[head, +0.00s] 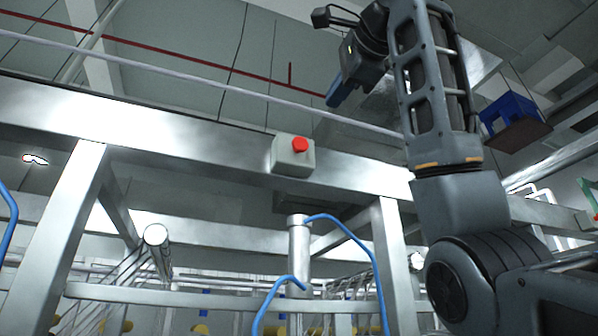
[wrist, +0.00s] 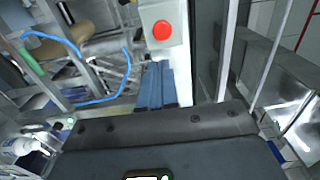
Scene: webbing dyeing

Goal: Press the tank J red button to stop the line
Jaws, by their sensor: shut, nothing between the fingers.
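A red button (head: 300,144) sits on a small grey box (head: 284,160) fixed to the front of a wide metal beam. No tank letter is readable on it. In the wrist view the red button (wrist: 162,30) faces the camera on its pale box (wrist: 180,12), just beyond the fingertips. My gripper (head: 333,100) is in the air above and right of the box in the head view, apart from the button. In the wrist view my gripper's blue fingers (wrist: 156,68) are together and empty, pointing toward the box.
The metal beam (head: 200,142) runs across on slanted legs (head: 66,235). Blue hoses (head: 350,238) and pipes lie beneath it. A thin rail (head: 200,78) runs behind and above the beam. A blue object (head: 508,112) stands at the upper right.

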